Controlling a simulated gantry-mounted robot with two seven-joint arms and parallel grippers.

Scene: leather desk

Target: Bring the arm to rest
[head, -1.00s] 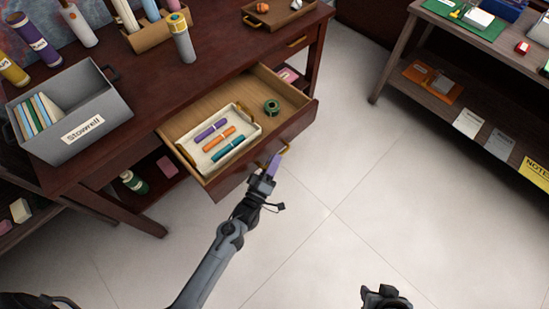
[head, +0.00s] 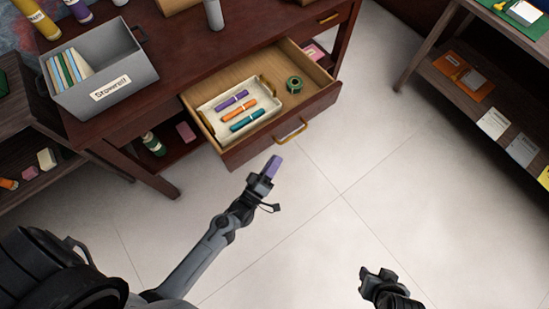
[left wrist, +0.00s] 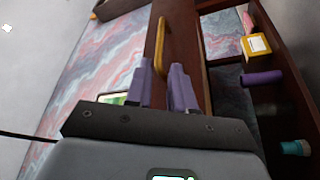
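My left gripper (head: 273,168) has purple fingers and is out over the floor, in front of the open drawer and apart from its brass handle (head: 291,131). In the left wrist view its two fingers (left wrist: 162,88) stand apart with nothing between them, and the handle (left wrist: 160,46) shows beyond the tips. My right gripper (head: 377,275) is low in the head view over bare floor, too small and dark to tell whether it is open.
The wooden drawer (head: 308,72) stands open. In it are a white tray (head: 216,117) with purple, orange and teal markers and a green tape roll (head: 294,85). A grey bin (head: 143,72) stands on the desk. A shelf (head: 455,47) is at right. The floor between is clear.

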